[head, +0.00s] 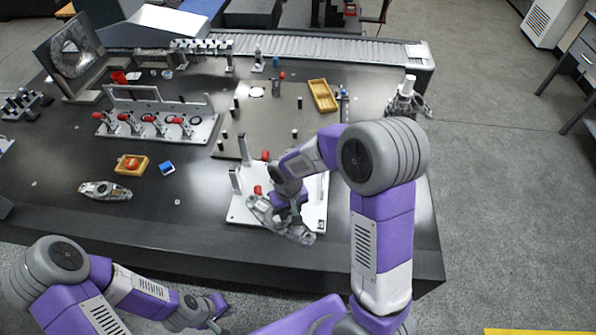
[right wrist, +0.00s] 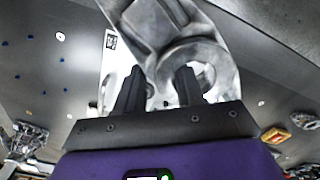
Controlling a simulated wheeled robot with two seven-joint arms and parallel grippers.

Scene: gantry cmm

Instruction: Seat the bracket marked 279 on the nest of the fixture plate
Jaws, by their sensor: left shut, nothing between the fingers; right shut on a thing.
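A grey metal bracket (head: 298,234) is in my right gripper (head: 287,214), above the front edge of the white fixture plate (head: 239,213). In the right wrist view the bracket (right wrist: 165,28) fills the top middle, and my right gripper (right wrist: 160,88) is shut on it near its ring-shaped boss. No number is legible on it. The arm and bracket hide much of the plate, and I cannot make out the nest or whether the bracket touches it. A second grey bracket (head: 105,190) lies on the table at left. My left gripper (head: 212,312) is shut and empty, low in front of the table.
The plate carries upright posts and red-tipped clamps (head: 265,156). Behind it lies a grey plate with black pegs (head: 258,120) and a yellow tray (head: 322,95). A white fixture with red clamps (head: 155,125) and a small yellow tray (head: 131,165) stand left. The front-left tabletop is clear.

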